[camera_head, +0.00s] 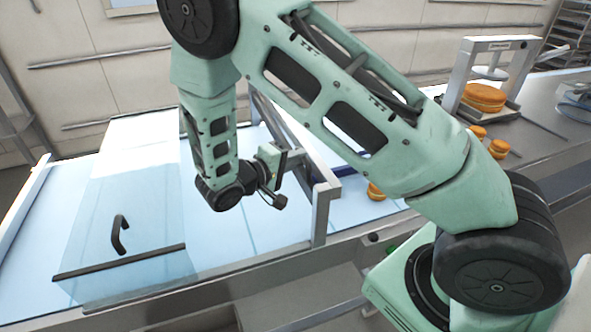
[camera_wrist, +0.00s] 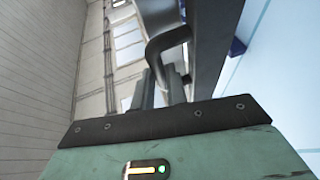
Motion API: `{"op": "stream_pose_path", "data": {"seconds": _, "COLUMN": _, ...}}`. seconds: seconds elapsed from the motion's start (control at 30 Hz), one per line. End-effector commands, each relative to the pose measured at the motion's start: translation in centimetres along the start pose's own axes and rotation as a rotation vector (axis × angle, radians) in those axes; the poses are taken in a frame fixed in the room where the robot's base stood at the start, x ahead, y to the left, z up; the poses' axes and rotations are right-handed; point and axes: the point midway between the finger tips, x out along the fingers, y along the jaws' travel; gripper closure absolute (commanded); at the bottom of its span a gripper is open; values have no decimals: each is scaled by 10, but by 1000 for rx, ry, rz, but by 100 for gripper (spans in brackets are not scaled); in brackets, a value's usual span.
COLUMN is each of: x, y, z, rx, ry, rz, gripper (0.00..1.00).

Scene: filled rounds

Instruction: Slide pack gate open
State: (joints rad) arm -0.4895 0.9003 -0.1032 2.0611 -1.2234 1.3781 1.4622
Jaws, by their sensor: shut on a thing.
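The pack gate seems to be the grey metal frame (camera_head: 323,200) standing across the light-blue belt, right of my gripper in the head view. In the wrist view, a dark curved handle (camera_wrist: 168,40) runs along a grey upright panel (camera_wrist: 208,45). My gripper (camera_head: 290,170) is beside the frame, low over the belt. In the wrist view, my gripper (camera_wrist: 163,90) is shut on the handle, with its two fingers close together at the bend. My arm hides part of the frame in the head view, and how far the gate is open cannot be told.
A clear guard (camera_head: 125,235) with a black handle (camera_head: 119,236) covers the belt at left. Orange filled rounds (camera_head: 376,191) lie just beyond the frame. More rounds (camera_head: 484,97) sit under a press stand (camera_head: 455,75) at right. A metal rail runs along the belt's front.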

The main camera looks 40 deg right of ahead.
Motion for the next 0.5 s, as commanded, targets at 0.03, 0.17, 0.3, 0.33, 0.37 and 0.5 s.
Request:
{"op": "stream_pose_path", "data": {"seconds": 0.03, "x": -1, "y": 1, "z": 0, "rx": 0, "ry": 1, "rz": 0, "gripper": 100}}
{"op": "stream_pose_path", "data": {"seconds": 0.17, "x": -1, "y": 1, "z": 0, "rx": 0, "ry": 1, "rz": 0, "gripper": 100}}
{"op": "stream_pose_path", "data": {"seconds": 0.3, "x": -1, "y": 0, "z": 0, "rx": 0, "ry": 1, "rz": 0, "gripper": 75}}
{"op": "stream_pose_path", "data": {"seconds": 0.33, "x": -1, "y": 0, "z": 0, "rx": 0, "ry": 1, "rz": 0, "gripper": 66}}
{"op": "stream_pose_path", "data": {"seconds": 0.37, "x": -1, "y": 0, "z": 0, "rx": 0, "ry": 1, "rz": 0, "gripper": 64}}
{"op": "stream_pose_path", "data": {"seconds": 0.5, "x": 0, "y": 0, "z": 0, "rx": -1, "ry": 1, "rz": 0, "gripper": 64}}
